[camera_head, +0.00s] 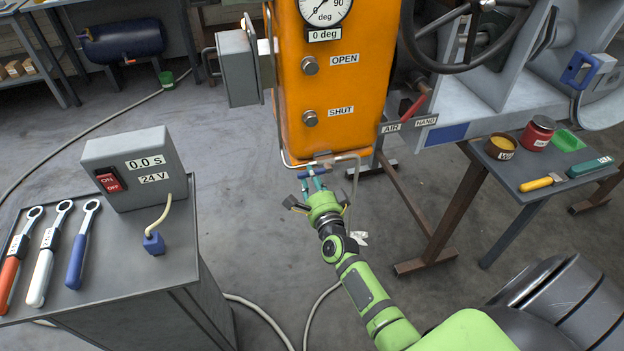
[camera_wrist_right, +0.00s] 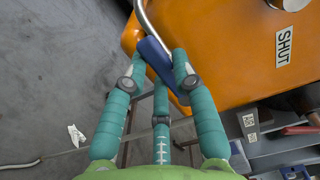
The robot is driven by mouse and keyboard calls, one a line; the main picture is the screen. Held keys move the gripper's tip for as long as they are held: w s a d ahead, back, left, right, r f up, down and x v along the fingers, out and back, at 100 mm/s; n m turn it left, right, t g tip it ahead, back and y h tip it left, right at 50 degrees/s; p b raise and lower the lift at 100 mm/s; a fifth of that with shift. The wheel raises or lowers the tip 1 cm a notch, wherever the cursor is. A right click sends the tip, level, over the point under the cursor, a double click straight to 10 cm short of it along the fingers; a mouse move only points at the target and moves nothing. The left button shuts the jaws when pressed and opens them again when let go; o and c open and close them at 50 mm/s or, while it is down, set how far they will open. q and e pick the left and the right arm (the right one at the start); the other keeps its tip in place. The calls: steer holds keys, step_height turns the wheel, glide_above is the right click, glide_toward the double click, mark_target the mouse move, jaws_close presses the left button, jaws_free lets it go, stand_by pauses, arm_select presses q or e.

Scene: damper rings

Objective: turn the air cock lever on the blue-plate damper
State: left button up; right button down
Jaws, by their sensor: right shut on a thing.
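The orange actuator box (camera_head: 335,85) carries OPEN and SHUT buttons and a gauge on top. A blue lever (camera_head: 308,173) sits on the bent metal pipe under the box's lower edge. My right gripper (camera_head: 314,184) reaches up to it from below and is shut on it. In the right wrist view the blue lever (camera_wrist_right: 153,55) lies tilted between the teal fingers (camera_wrist_right: 158,72), which hide part of it. A blue plate (camera_head: 447,132) is on the grey damper body to the right. My left gripper is not in view.
A red lever (camera_head: 414,107) stands by the AIR and HAND labels. A side table (camera_head: 520,172) with tins and tools is at the right. Hoses cross the floor.

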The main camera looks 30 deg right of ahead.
steer(key=shift+r, duration=0.15)
steer(key=c, duration=1)
jaws_free()
steer(key=v, duration=1.2)
